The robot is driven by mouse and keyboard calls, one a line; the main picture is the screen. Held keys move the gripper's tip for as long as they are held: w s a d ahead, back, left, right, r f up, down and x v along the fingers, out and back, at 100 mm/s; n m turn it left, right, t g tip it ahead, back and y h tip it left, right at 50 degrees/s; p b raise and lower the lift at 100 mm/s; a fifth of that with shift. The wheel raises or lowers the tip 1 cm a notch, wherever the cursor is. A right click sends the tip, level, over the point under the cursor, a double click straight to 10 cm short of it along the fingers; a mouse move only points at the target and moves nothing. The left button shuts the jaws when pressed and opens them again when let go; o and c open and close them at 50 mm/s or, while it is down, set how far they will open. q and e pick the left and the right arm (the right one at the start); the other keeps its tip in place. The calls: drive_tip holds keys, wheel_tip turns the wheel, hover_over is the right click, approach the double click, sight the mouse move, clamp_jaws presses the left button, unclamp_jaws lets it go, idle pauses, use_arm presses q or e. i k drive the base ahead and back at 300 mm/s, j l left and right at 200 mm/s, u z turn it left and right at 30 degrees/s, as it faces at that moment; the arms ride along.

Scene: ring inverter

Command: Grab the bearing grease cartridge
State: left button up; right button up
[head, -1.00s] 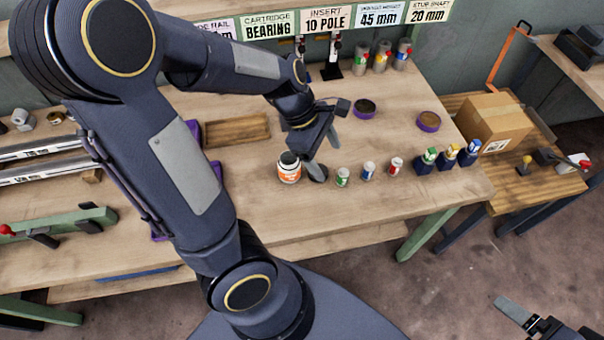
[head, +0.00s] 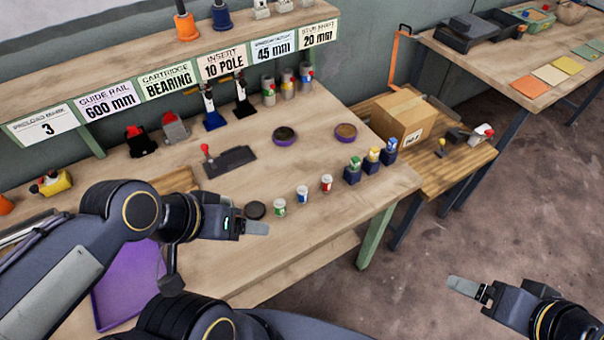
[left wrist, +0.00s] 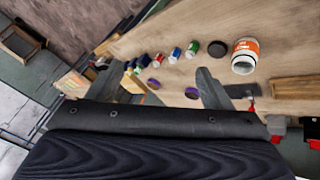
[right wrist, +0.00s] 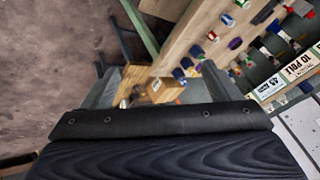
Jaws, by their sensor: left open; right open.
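A row of small cans stands on the bench: green-banded (head: 279,207), blue-banded (head: 302,195) and red-banded (head: 327,184). I cannot read which one is the bearing grease cartridge. A sign reading "CARTRIDGE BEARING" (head: 167,81) hangs on the shelf edge. My left gripper (head: 255,228) is open and empty, left of the green-banded can and in front of a dark round lid (head: 255,210). The cans also show in the left wrist view beyond the open fingers (left wrist: 165,85). My right gripper (head: 468,287) is open and empty over the floor, right of the bench.
An open white jar with an orange label (left wrist: 245,56) shows in the left wrist view; my arm hides it in the head view. Blue holders (head: 353,173) with coloured tops stand right of the cans. A cardboard box (head: 403,115) sits on a side table. Purple-rimmed dishes (head: 285,137) stand behind.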

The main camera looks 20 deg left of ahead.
sight(302, 191)
drive_tip(key=i+l+u, duration=0.15)
drive_tip(key=i, duration=0.3)
drive_tip(key=i+l+u, duration=0.1)
drive_tip(key=i+l, duration=0.35)
drive_tip(key=u, duration=1.9)
